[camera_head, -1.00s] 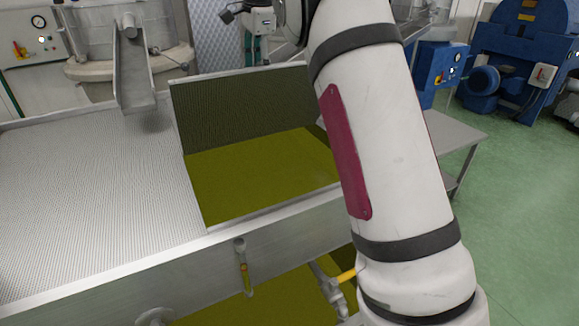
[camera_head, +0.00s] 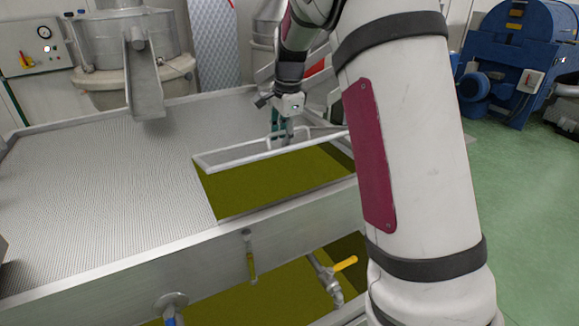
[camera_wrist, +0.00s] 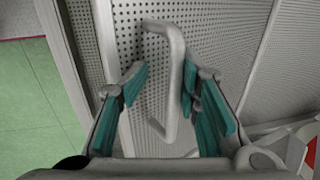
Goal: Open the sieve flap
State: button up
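The sieve flap (camera_head: 235,155) is a perforated metal panel with a pale rim at the back of the olive-green opening (camera_head: 275,187) in the sieve table. In the head view it shows as a narrow strip, nearly edge-on, so its exact tilt is hard to judge. Its bar handle (camera_wrist: 171,75) shows in the wrist view. My gripper (camera_head: 285,135) is at the flap's handle side. In the wrist view my gripper (camera_wrist: 160,88) has its teal fingers apart on either side of the handle bar, with visible gaps. The panel fills the background there.
The wide perforated sieve deck (camera_head: 90,190) lies left, below a metal chute (camera_head: 144,80). A yellow-handled valve (camera_head: 345,263) sticks out below the front wall (camera_head: 300,217). A blue machine (camera_head: 515,50) stands at the back right. Green floor (camera_head: 520,200) is clear at right.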

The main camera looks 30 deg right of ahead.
jog(key=s+f, duration=0.3)
jog(key=f, duration=0.5)
jog(key=shift+s+p, duration=0.1)
jog(key=shift+p, duration=0.25)
jog(key=shift+s+r+p, duration=0.2)
jog(key=shift+r+p, duration=0.45)
jog(key=shift+r, duration=1.95)
jog(key=shift+s+r+p, duration=0.25)
jog(key=shift+r+p, duration=0.35)
jog(key=shift+r, duration=2.05)
jog(key=shift+s+r+p, duration=0.2)
jog(key=shift+r+p, duration=0.45)
jog(key=shift+r, duration=1.95)
